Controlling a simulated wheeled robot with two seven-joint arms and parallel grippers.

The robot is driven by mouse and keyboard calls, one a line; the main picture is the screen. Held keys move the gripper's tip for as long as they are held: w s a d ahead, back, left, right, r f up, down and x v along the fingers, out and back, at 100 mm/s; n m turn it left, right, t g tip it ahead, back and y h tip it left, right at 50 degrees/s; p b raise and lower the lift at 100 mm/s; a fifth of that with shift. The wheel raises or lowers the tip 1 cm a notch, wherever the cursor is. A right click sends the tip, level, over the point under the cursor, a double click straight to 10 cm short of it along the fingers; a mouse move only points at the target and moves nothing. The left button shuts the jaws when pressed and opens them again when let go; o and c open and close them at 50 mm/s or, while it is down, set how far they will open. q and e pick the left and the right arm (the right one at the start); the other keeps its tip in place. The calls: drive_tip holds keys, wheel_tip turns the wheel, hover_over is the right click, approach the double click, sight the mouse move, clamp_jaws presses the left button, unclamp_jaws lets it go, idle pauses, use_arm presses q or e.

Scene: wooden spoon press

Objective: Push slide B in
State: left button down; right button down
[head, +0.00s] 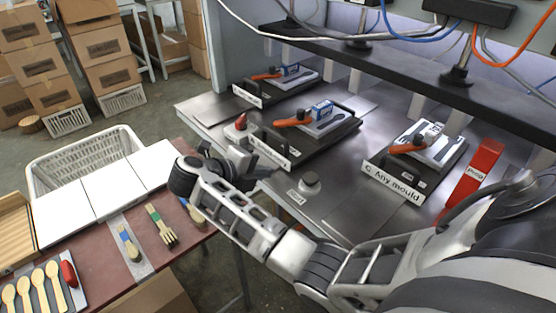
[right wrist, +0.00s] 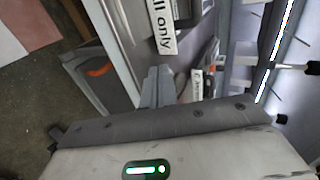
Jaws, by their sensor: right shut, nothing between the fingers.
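Slide B (head: 335,133), by its place in the middle, is a dark plate with an orange-handled clamp (head: 293,121) and a blue-and-white block on it. Its white front label (head: 268,152) is partly hidden by my right gripper (head: 262,158), which is beside its front edge; I cannot tell if they touch. In the right wrist view the closed, empty fingers (right wrist: 158,85) point at the metal bench, below a white label (right wrist: 162,28) ending in "ll only". My left gripper is not in view.
Slide C (head: 440,150), labelled "C Any mould", lies right, and another slide (head: 270,88) lies farther back. A grey button (head: 310,180) and a red block (head: 475,175) are on the bench. The dark shelf (head: 400,75) overhangs the back. A table with wooden cutlery (head: 160,225) stands left.

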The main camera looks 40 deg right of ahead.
sight(288, 164)
drive_tip(key=d, duration=0.2)
drive_tip(key=d+p, duration=0.1)
drive_tip(key=d, duration=0.1)
drive_tip(key=shift+w+f, duration=0.2)
drive_tip(key=shift+d+f, duration=0.15)
drive_tip(key=shift+d, duration=0.4)
